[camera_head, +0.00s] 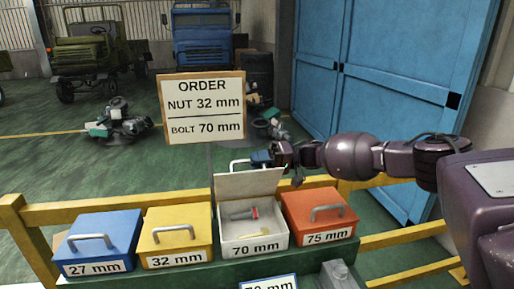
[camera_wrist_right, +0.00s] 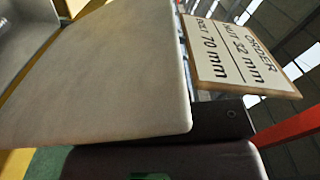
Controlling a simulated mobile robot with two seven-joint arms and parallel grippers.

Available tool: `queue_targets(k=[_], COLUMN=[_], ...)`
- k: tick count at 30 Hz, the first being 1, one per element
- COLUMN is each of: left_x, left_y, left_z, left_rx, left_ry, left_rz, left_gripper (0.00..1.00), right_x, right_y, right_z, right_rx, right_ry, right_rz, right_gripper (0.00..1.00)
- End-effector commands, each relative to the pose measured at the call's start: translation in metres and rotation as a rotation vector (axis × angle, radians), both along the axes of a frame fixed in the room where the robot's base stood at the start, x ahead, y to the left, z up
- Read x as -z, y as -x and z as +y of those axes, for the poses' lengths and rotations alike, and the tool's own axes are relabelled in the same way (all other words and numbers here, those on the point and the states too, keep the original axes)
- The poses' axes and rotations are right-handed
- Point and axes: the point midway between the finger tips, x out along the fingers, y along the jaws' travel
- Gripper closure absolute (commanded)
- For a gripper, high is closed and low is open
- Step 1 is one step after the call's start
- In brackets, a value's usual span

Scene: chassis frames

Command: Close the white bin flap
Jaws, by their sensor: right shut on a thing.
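The white bin (camera_head: 268,248), labelled 70 mm, stands in the row with its flap (camera_head: 248,185) raised nearly upright at the back. Inside lie a bolt with a red part (camera_head: 254,212) and other small grey pieces. My right gripper (camera_head: 268,159) is at the top of the raised flap, behind its upper edge, shut on the flap's handle (camera_head: 239,163). The exact contact is partly hidden. In the right wrist view the flap (camera_wrist_right: 110,85) fills the left and middle, with the dark gripper fingers (camera_wrist_right: 200,135) below it. My left gripper is not in view.
Closed blue (camera_head: 100,232), yellow (camera_head: 178,220) and red (camera_head: 317,204) bins flank the white bin. A yellow rail (camera_head: 400,240) runs behind. An order board (camera_head: 202,106) reads nut 32 mm, bolt 70 mm; it also shows in the wrist view (camera_wrist_right: 240,55).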

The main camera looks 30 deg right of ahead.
Motion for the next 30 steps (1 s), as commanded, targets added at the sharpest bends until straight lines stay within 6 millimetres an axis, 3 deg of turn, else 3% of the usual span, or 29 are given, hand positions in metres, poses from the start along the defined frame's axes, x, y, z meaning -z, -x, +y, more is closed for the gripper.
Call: queue_targets(k=[3,23,24,28,30], left_x=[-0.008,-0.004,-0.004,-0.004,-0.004], left_y=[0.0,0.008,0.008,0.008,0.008], left_z=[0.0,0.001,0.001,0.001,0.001], left_rx=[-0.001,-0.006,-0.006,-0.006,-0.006], left_ry=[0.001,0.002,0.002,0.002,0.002], left_rz=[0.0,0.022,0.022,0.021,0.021], left_gripper=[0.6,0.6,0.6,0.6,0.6], right_x=[-0.002,0.004,0.004,0.004,0.004], right_y=[0.007,0.014,0.014,0.014,0.014], right_z=[0.001,0.004,0.004,0.003,0.003], right_rx=[-0.001,-0.003,-0.002,-0.002,-0.001], right_ry=[0.007,0.02,0.021,0.022,0.022], right_rz=[-0.038,-0.088,-0.087,-0.088,-0.088], right_gripper=[1.0,1.0,0.79,0.6,0.6])
